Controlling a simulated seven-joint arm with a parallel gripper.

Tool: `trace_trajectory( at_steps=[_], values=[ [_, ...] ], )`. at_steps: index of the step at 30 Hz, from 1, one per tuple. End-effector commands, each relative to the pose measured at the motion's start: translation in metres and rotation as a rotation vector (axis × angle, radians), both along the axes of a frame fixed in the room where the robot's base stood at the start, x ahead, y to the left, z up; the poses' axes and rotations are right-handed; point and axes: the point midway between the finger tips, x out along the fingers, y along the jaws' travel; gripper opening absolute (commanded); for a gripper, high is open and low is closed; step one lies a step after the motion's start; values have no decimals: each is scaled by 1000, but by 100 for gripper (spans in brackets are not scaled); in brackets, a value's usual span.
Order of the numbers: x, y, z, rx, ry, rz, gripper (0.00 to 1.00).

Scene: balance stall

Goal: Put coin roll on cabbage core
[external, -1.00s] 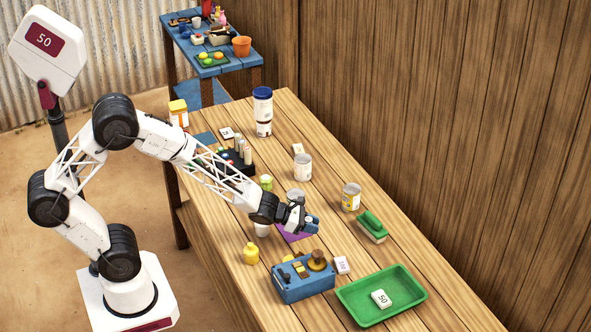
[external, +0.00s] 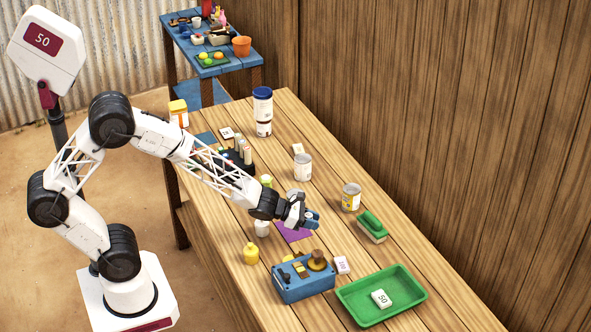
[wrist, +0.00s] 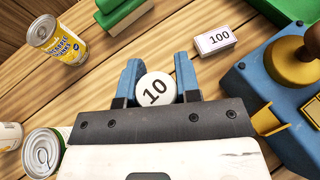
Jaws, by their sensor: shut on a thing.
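My gripper (external: 313,219) is above the middle of the table, its blue fingers shut on a round white thing marked 10, which I take to be the coin roll (wrist: 156,89). In the wrist view the coin roll sits between the two fingers (wrist: 157,86), its round face toward the camera. A small pale green thing (external: 265,181) stands left of a silver-topped can, partly behind my arm. It may be the cabbage core, but it is too small to be sure. It is not seen in the wrist view.
A purple mat (external: 292,234) lies below my gripper. Near it are a yellow bottle (external: 251,254), a blue box (external: 303,283), a white block marked 100 (wrist: 215,39), a green tray (external: 352,303), a green brush (external: 372,226), and cans (external: 351,198). A dark rack stands behind my forearm.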

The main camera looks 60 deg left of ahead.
Motion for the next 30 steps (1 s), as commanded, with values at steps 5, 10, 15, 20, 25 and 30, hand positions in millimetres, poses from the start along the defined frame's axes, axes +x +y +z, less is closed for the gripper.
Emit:
trace_trajectory(
  at_steps=[5, 10, 15, 20, 25, 30],
  values=[
    [0, 0, 0, 0, -1, 0, 0],
    [0, 2, 1, 0, -1, 0, 0],
    [0, 12, 1, 0, 0, -1, 0],
    [0, 30, 3, 0, -1, -4, 0],
    [-3, 57, 4, 0, 0, -10, 0],
    [-8, 86, 6, 0, 0, -20, 0]
  ],
)
